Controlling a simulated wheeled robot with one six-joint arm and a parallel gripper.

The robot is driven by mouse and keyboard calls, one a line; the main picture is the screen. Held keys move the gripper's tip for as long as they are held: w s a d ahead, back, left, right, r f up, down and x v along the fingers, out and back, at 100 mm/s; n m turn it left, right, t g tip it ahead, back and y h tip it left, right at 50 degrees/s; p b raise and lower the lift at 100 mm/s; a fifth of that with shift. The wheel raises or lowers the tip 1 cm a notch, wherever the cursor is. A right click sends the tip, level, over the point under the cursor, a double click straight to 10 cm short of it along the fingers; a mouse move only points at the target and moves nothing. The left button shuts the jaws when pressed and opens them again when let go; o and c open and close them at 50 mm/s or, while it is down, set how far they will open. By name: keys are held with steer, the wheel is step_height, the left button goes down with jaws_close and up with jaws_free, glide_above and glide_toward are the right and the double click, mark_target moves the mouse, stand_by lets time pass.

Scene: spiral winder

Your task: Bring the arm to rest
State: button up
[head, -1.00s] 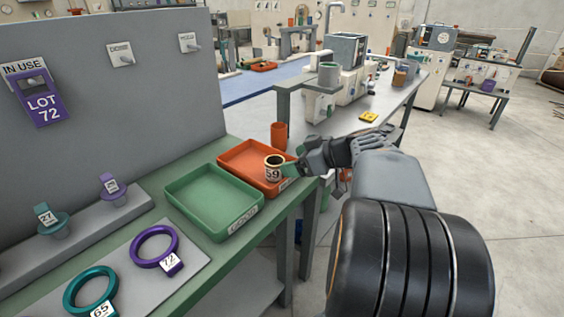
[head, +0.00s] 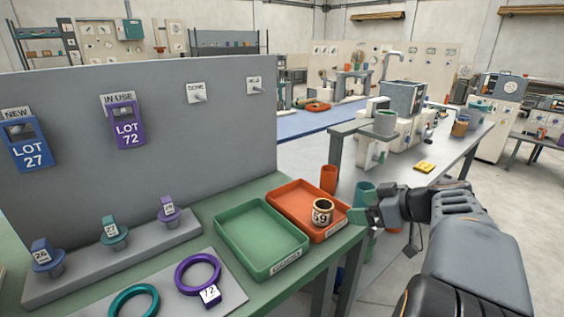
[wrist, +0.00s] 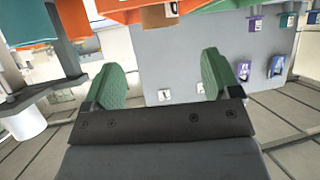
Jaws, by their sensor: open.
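My gripper (head: 361,216) is at the right of the orange tray, beside the bench edge in the head view. In the wrist view its two green fingers (wrist: 168,80) stand wide apart with nothing between them. A small cup-like part labelled 59 (head: 322,213) sits upright in the orange tray (head: 290,193), apart from my gripper. My arm (head: 470,240) reaches in from the lower right.
A green tray (head: 247,268) stands left of the orange one on the green bench. An orange cup (head: 328,178) stands behind. A grey panel (head: 190,140) with hanging lot tags rises at the back left.

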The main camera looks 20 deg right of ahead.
steer(key=s+a+r+m+g+h+p, duration=0.3)
steer(key=s+a+p, duration=0.1)
steer(key=a+p, duration=0.4)
steer(key=s+a+r+m+g+h+p, duration=0.3)
steer(key=a+p, duration=0.5)
steer(key=p, duration=0.3)
steer(key=shift+s+a+r+g+h, duration=0.25)
steer(key=shift+s+a+g+h, duration=0.05)
steer(key=shift+s, duration=0.15)
